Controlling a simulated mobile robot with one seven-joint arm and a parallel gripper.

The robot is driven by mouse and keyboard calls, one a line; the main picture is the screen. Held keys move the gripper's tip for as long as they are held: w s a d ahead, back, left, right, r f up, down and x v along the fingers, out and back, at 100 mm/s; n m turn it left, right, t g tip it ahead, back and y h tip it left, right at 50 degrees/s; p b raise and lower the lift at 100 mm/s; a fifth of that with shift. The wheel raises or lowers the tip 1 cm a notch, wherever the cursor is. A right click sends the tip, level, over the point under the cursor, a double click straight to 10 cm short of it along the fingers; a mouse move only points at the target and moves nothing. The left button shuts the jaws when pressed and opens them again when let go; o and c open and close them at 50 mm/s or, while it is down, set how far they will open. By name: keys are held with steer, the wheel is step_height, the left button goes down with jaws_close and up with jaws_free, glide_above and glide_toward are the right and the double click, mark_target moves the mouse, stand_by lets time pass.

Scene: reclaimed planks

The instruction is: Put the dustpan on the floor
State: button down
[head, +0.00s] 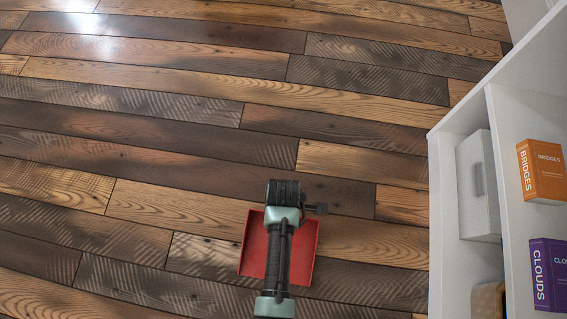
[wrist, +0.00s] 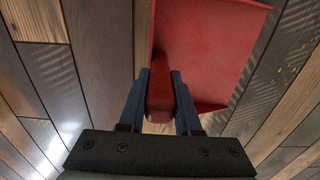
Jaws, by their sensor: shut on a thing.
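The red dustpan (head: 305,246) shows under and around my arm's end in the head view, over the plank floor. In the wrist view its flat pan (wrist: 208,50) fills the upper middle, with its handle (wrist: 160,95) pointing toward me. My gripper (wrist: 160,88) is shut on the handle, one blue finger on each side. In the head view the fingers are hidden behind my wrist. I cannot tell how high the dustpan is above the floor (head: 200,130).
A white shelf unit (head: 462,122) stands at the right. It holds an orange "BRIDGES" book (head: 542,172), a purple "CLOUDS" book (head: 550,274) and a pale box (head: 478,190). The plank floor to the left and beyond is clear.

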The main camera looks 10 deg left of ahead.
steer(key=shift+f, duration=0.2)
steer(key=c, duration=0.6)
jaws_free()
steer(key=shift+r, duration=0.2)
